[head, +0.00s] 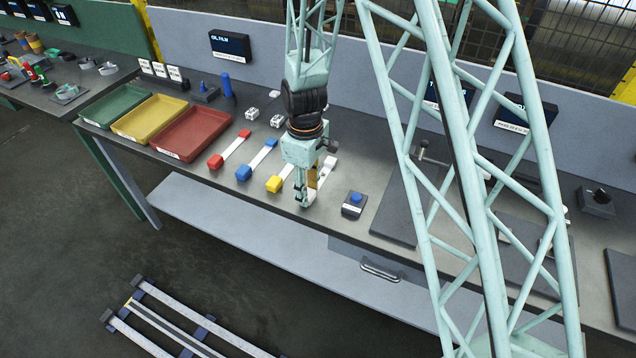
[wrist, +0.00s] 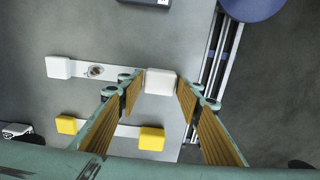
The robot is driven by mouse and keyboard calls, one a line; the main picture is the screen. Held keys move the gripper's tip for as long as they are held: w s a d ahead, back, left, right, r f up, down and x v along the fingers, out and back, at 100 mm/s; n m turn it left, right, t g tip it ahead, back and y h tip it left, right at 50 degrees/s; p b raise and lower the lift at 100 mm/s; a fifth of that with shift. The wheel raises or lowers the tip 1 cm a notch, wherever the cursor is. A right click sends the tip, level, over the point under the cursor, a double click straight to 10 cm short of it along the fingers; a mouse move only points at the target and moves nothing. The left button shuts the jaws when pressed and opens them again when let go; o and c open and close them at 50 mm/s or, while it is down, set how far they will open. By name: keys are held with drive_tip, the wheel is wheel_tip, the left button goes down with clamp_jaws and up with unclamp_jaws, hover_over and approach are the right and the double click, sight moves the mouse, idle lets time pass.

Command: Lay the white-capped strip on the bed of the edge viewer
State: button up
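The white-capped strip lies flat on the bench; its far cap (head: 330,162) shows behind my gripper in the head view. In the wrist view the pale strip (wrist: 118,72) runs between a left white cap (wrist: 58,67) and a right white cap (wrist: 160,82), with a small brown spot on it. My gripper (head: 306,199) points down over the strip's front end. Its open fingers (wrist: 159,93) stand either side of the right white cap, with gaps showing. Contact cannot be told. I cannot tell which fixture is the edge viewer; my column hides part of the bench's right side.
The yellow-capped strip (head: 280,178) lies close to the left, then the blue-capped (head: 257,159) and red-capped (head: 230,149) strips. A blue-button box (head: 354,204) stands close to the right. Dark flat plates (head: 398,210) lie further right. Green, yellow and red trays (head: 190,133) stand left.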

drive_tip(key=c, duration=0.5)
drive_tip(key=shift+c, duration=0.2)
drive_tip(key=shift+r, duration=0.2)
drive_tip(key=shift+r+p, duration=1)
drive_tip(key=shift+r, duration=1.3)
